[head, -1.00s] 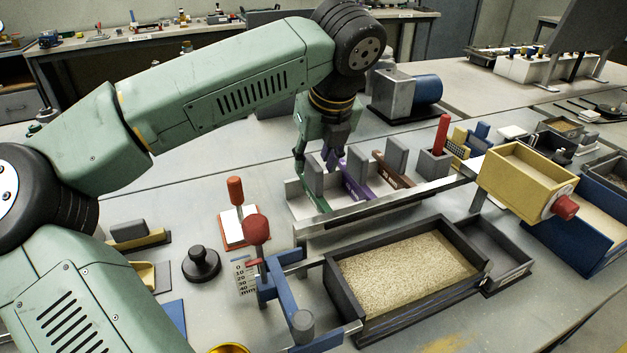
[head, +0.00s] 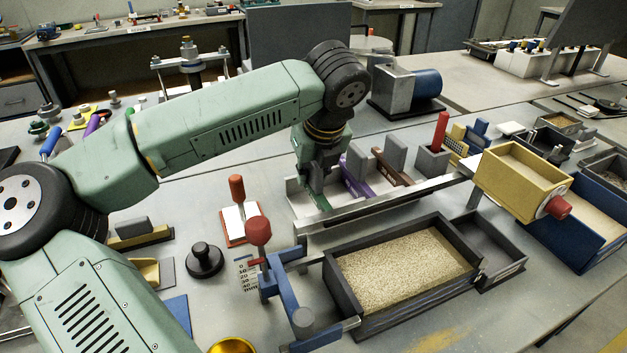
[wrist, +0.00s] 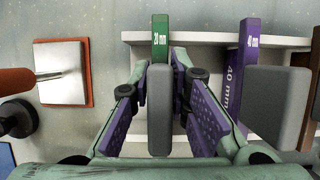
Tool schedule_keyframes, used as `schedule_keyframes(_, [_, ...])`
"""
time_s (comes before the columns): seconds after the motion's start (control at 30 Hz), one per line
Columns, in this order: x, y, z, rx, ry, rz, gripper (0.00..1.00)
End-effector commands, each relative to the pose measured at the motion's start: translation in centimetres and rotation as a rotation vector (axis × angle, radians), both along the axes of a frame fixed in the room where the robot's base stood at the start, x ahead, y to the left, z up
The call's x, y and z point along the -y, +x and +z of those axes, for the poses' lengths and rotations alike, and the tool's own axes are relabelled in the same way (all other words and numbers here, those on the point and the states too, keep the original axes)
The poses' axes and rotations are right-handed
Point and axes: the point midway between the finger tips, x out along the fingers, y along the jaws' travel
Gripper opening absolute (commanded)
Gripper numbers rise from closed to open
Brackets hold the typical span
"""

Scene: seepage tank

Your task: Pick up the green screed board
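The green screed board (wrist: 160,40), marked 20 mm, stands on edge in a pale rack (wrist: 205,38) and has a grey upright handle (wrist: 160,115). In the head view only a short green end of the board (head: 322,202) shows below my gripper (head: 316,182); the rest is hidden. In the wrist view my gripper (wrist: 160,78) is open, with one finger on each side of the grey handle. I cannot tell whether the fingertips touch it.
A purple board (wrist: 240,70) marked 40 mm stands close to the right of my gripper, with a brown board (head: 392,165) beyond it. A metal rail (head: 390,203) runs in front of the rack. A sand-filled tray (head: 410,262) and a red-knobbed tool (head: 237,190) are nearby.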

Motion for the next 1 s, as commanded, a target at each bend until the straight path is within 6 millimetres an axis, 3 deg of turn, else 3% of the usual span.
schedule_keyframes(0.2, [0.0,0.0,0.0,0.0,0.0,0.0,0.0])
schedule_keyframes(0.8, [0.0,0.0,0.1,0.001,0.0,0.0,0.0])
schedule_keyframes(1.0, [0.0,0.1,2.1,0.004,0.0,0.003,0.0])
